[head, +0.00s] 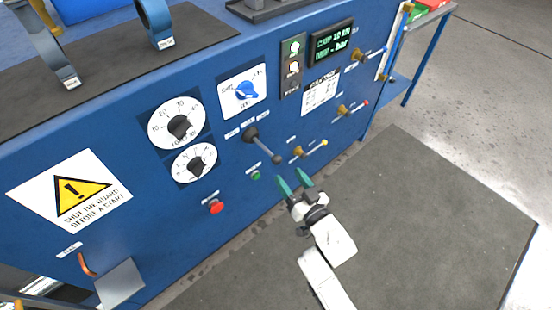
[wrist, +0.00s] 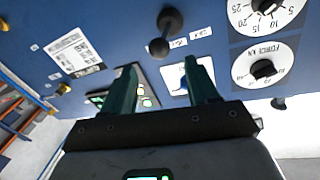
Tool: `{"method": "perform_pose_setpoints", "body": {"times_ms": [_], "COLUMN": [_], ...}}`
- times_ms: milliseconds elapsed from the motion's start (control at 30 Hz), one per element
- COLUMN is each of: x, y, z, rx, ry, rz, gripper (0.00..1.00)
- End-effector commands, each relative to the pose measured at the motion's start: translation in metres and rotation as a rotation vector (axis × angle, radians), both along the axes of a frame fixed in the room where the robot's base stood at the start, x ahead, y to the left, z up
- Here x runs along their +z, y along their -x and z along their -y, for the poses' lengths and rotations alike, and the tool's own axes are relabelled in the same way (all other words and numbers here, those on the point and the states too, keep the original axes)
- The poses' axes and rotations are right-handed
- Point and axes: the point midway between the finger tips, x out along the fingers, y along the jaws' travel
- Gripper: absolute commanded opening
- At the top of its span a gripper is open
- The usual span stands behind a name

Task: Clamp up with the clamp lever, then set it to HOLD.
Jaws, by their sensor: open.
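A grey lever with a black hub (head: 251,134) and a dark ball end sits on the blue panel, below the blue knob. It points down and to the right. Small white labels stand around its hub, too small to read. In the wrist view the lever's ball (wrist: 158,47) shows just beyond the fingertips. My gripper (head: 292,181) has green fingers spread apart, with nothing between them. It is below and a little right of the lever's ball, apart from it. A dark display (head: 332,43) with green text is at the panel's upper right.
A green button (head: 256,175), a red button (head: 216,207), two dials (head: 179,126) and a blue selector knob (head: 246,91) surround the lever. Brass-based levers (head: 300,152) stick out on the right. The grey floor mat (head: 430,210) is clear.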

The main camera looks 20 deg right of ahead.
Motion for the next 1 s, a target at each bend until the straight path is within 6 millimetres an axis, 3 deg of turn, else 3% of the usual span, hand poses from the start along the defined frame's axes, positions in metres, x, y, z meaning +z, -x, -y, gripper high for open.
{"method": "perform_pose_setpoints", "body": {"times_ms": [300, 600, 1000], "x": [-0.001, 0.000, 0.000], "y": [-0.061, -0.082, -0.085], "z": [-0.006, -0.009, -0.009], "rx": [-0.001, -0.001, -0.002], "ry": [0.003, 0.002, 0.001], "rz": [0.003, 0.000, -0.001], "gripper": [0.59, 0.59, 0.58]}}
